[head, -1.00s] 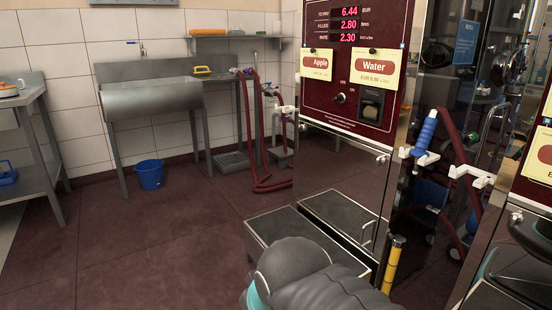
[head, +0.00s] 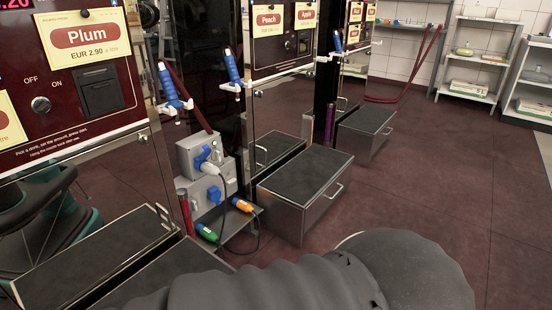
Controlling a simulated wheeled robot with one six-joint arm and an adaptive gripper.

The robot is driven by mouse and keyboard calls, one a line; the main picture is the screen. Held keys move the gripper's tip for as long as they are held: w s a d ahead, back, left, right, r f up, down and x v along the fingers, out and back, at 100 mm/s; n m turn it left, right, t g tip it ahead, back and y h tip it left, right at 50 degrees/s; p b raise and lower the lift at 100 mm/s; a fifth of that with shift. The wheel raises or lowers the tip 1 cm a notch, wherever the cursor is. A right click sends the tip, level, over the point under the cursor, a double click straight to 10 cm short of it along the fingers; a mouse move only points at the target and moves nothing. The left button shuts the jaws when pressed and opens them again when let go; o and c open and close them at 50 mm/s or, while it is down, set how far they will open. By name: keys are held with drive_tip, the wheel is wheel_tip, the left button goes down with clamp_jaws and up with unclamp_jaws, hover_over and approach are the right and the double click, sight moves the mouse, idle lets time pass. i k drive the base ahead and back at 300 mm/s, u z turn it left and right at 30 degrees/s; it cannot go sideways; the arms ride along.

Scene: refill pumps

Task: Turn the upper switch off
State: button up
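Two grey socket boxes stand one above the other between the pumps in the head view. The upper box (head: 190,149) has a blue plug with a cable in its front and a small light spot, perhaps a switch or lamp, near its right side. The lower box (head: 221,180) has a blue cover or plug on its front. Their switch positions are too small to read. My gripper is out of view; only a grey part of my arm shows along the bottom, in front of and below the boxes.
The Plum pump (head: 92,70) at left has a round knob (head: 41,105) marked OFF and ON. A green plug (head: 206,232) and an orange plug (head: 243,205) lie below the boxes. A metal step box (head: 305,185) stands to their right. The floor (head: 430,190) at right is clear.

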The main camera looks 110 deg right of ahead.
sight(216, 154)
drive_tip(key=z, duration=3.8)
drive_tip(key=k, duration=0.6)
drive_tip(key=z, duration=0.9)
drive_tip(key=i, duration=0.7)
drive_tip(key=u, duration=0.65)
drive_tip(key=i, duration=0.65)
drive_tip(key=u, duration=0.7)
